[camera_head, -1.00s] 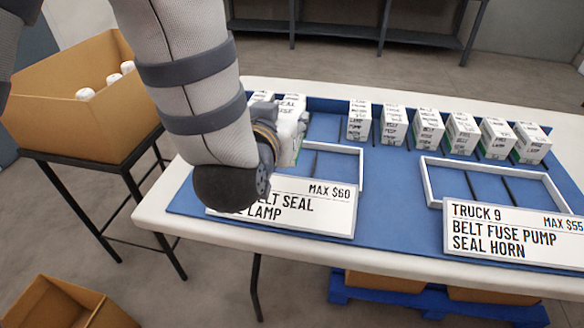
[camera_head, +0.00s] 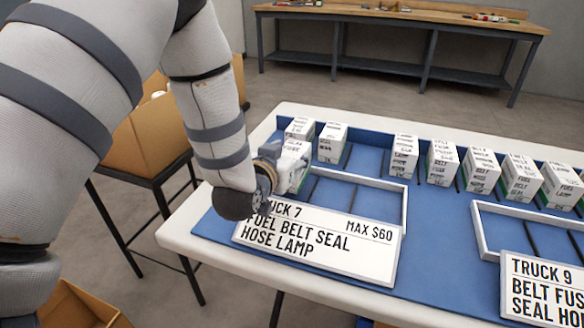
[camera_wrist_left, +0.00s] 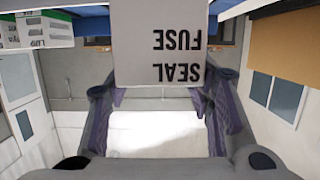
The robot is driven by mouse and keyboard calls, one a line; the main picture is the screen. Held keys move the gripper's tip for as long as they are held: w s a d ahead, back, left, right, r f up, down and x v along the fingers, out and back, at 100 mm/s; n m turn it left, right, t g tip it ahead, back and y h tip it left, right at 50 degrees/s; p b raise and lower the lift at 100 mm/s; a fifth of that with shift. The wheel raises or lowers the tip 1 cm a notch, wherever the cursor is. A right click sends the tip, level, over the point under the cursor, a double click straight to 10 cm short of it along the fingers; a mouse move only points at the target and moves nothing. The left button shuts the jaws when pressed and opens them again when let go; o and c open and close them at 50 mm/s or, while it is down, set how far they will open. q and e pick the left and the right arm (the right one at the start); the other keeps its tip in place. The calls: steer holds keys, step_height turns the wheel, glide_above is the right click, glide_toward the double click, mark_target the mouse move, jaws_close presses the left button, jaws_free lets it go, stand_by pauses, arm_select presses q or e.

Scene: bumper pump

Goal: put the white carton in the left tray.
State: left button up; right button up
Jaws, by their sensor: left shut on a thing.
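The white carton (camera_head: 294,160), with black print, is held in my left gripper (camera_head: 272,160) at the left end of the left tray. In the left wrist view the carton (camera_wrist_left: 160,45) shows "SEAL FUSE" upside down between the dark fingers (camera_wrist_left: 160,95). The left tray (camera_head: 362,180) is a low white frame on the blue mat, behind the "TRUCK 7" sign. Its left end is hidden by the carton, gripper and sign. I cannot tell whether the carton is over the tray or just beside it. My right gripper is not in view.
Behind the tray stands a row of similar white cartons (camera_head: 331,142). The Truck 7 sign (camera_head: 318,242) stands in front of the tray. A second white tray (camera_head: 480,232) and the Truck 9 sign (camera_head: 540,288) are at right. The visible inside of the left tray is empty.

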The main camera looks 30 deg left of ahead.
arm_select(q)
step_height(320, 180, down, 3)
steer(key=shift+r, duration=0.1)
steer(key=shift+d+r, duration=0.1)
steer(key=shift+r, duration=0.05)
steer(key=o, duration=1.6)
steer(key=shift+f, duration=0.2)
steer(key=shift+c, duration=0.2)
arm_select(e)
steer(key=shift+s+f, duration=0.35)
